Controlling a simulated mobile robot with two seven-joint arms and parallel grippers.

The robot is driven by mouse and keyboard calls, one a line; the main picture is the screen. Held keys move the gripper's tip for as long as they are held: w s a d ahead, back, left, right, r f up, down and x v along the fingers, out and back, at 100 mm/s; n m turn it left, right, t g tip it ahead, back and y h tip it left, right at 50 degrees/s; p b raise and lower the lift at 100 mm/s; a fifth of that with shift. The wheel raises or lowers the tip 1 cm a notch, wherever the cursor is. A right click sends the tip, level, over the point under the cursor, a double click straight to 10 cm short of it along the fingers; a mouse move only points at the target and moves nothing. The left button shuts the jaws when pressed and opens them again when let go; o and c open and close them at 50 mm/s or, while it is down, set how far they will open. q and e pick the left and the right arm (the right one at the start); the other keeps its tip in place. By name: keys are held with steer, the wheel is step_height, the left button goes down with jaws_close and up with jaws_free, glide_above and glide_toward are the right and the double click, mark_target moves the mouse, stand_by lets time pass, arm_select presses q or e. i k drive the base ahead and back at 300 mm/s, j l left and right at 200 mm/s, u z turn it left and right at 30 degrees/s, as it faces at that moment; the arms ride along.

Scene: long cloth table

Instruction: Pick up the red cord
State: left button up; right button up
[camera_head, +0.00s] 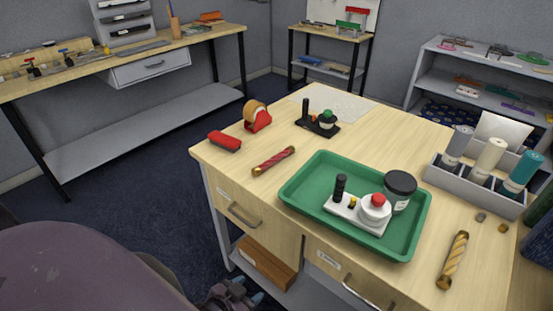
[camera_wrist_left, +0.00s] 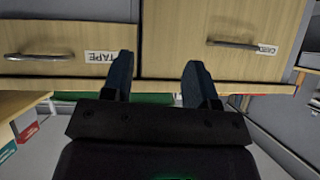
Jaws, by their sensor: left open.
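My left gripper (camera_head: 240,293) is low at the bottom edge of the head view, below the tabletop and in front of the drawers, well apart from the cord. The left wrist view shows its two dark fingers spread apart with nothing between them (camera_wrist_left: 157,78). The cord is not seen in that view. My right gripper is not in view.
The green tray (camera_head: 305,208) holds a dark-lidded jar and a white device. A red stapler-like object (camera_head: 224,141), a tape dispenser (camera_head: 258,118) and a yellowish twisted bundle (camera_head: 453,260) also lie on the table. Drawer handles (camera_wrist_left: 38,56) protrude from the front.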

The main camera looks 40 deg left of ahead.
mark_target(257, 171)
steer(key=k+j+z, duration=0.1)
steer(key=j, duration=0.3)
steer(key=k+j, duration=0.15)
steer(key=j, duration=0.25)
steer(key=j+z, duration=0.2)
steer(key=j, duration=0.25)
steer(key=k+j+z, duration=0.15)
steer(key=j, duration=0.25)
steer(key=j+z, duration=0.2)
steer(key=j, duration=0.35)
steer(key=j+z, duration=0.2)
steer(key=j, duration=0.4)
steer(key=k+j+z, duration=0.2)
steer(key=j, duration=0.35)
steer(key=i, duration=0.1)
